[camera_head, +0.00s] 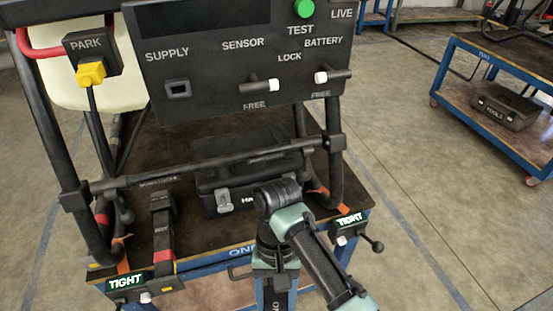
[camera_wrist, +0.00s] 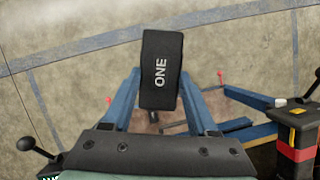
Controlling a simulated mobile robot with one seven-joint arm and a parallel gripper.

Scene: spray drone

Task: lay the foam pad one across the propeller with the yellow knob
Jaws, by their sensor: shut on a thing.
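The foam pad one is a black oblong block with white ONE lettering (camera_wrist: 162,72). It stands out in front of my gripper in the wrist view, and its dark face also shows in the head view (camera_head: 278,290) low in the middle. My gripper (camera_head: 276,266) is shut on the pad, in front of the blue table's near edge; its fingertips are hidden. The dark housing with screws fills the bottom of the wrist view. No propeller with a yellow knob can be made out in either view.
The black tube frame and its panel (camera_head: 235,60) stand on the table (camera_head: 215,260). A yellow plug (camera_head: 91,74) sits under PARK. A black case (camera_head: 225,185) lies behind my arm. TIGHT clamps (camera_head: 126,282) flank the near edge. A blue cart (camera_head: 500,105) stands right; the floor between is clear.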

